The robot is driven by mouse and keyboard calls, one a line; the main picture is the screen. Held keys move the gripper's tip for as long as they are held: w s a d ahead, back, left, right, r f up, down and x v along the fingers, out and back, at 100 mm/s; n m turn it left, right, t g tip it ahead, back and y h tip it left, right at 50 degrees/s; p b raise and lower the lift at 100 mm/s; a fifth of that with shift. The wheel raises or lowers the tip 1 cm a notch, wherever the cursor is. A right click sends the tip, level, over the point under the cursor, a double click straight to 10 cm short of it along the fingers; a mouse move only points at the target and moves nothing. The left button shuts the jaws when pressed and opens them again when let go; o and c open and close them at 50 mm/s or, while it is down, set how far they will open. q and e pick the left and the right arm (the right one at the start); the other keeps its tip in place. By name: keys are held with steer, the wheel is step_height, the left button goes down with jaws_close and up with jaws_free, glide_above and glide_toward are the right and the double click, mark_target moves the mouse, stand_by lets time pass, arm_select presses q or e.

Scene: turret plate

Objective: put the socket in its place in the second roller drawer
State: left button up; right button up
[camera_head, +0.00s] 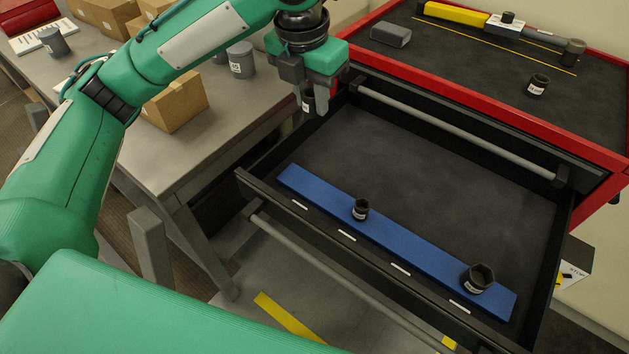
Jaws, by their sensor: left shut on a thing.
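My left gripper (307,84) is shut on a dark socket (307,103) with a white label. It holds the socket upright above the back left corner of the open drawer (420,168); the fingers hide its upper part. A blue strip (415,248) lies along the front of the drawer. A small dark socket (361,210) stands on the strip left of its middle, and a larger socket (477,279) stands near its right end. The strip's left end is bare, as is the stretch between the two sockets. My right gripper is not in view.
The red cabinet top (480,80) holds a labelled socket (537,86), a grey block (390,34) and a yellow-handled tool (456,14). A grey bench (190,160) at left carries cardboard boxes (175,100) and grey cups (240,60). The drawer has a raised front wall.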

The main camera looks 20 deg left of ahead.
mark_target(314, 185)
arm_select(q)
step_height(314, 185, down, 20)
steer(key=shift+r+p, duration=0.1)
steer(key=shift+p, duration=1.15)
steer(key=o, duration=1)
step_height(314, 185, up, 12)
steer(key=s+b, duration=0.1)
steer(key=b, duration=0.1)
steer(key=shift+s+a, duration=0.3)
steer(key=shift+s, duration=0.1)
